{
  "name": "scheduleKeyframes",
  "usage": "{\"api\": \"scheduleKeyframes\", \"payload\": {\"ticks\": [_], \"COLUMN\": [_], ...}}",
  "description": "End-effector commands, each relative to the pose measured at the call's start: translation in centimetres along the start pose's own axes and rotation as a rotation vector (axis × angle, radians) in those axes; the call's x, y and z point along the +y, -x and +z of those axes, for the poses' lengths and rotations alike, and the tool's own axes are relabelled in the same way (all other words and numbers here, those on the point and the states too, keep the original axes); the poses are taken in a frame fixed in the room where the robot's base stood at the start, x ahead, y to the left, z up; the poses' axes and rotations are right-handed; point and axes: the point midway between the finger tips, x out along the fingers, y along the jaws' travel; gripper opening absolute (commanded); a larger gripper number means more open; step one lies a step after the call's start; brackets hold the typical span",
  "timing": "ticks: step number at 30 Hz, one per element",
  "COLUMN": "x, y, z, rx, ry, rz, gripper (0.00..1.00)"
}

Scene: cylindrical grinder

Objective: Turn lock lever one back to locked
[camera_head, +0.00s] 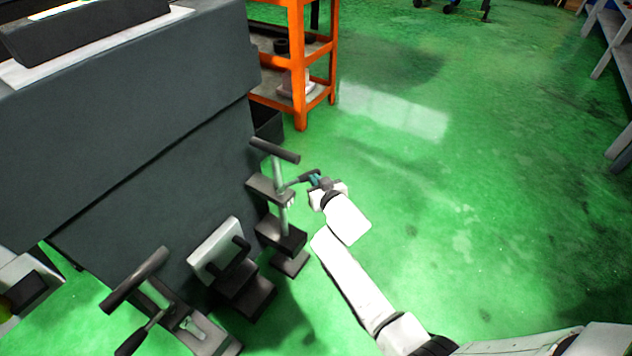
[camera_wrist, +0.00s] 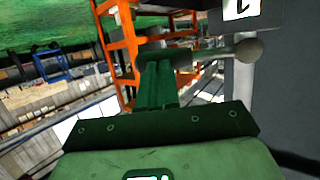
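Lock lever one (camera_head: 300,180) is a dark, slim handle sticking out to the right from a clamp post on the grey machine. In the wrist view the lever (camera_wrist: 210,53) is a grey rod running sideways, with a round knob at its right end. My gripper (camera_head: 317,181) is at the lever's outer end in the head view. In the wrist view my green fingers (camera_wrist: 160,58) are close together with their tips at the rod's left part, and they look shut on it. The fingertips partly hide the lever's end. A white label with a dark mark (camera_wrist: 240,8) is above the knob.
A black T-handle (camera_head: 275,151) tops the post by the lever. Another T-handled clamp (camera_head: 136,281) and a block fixture (camera_head: 216,250) stand at lower left. The dark grey machine (camera_head: 130,120) fills the left. An orange shelf (camera_head: 300,65) stands behind. Green floor is free to the right.

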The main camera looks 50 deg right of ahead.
Motion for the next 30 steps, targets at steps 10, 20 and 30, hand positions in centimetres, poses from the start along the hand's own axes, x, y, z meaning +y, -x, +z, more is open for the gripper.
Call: {"api": "scheduleKeyframes", "payload": {"ticks": [10, 20, 30], "x": [0.7, 0.6, 0.4], "y": [-2.6, -4.5, -5.1], "z": [-0.7, -1.3, -1.6], "rx": [-0.001, -0.001, -0.001], "ry": [-0.007, -0.006, -0.005], "rz": [0.013, 0.013, 0.013], "gripper": [0.00, 0.00, 0.00]}}
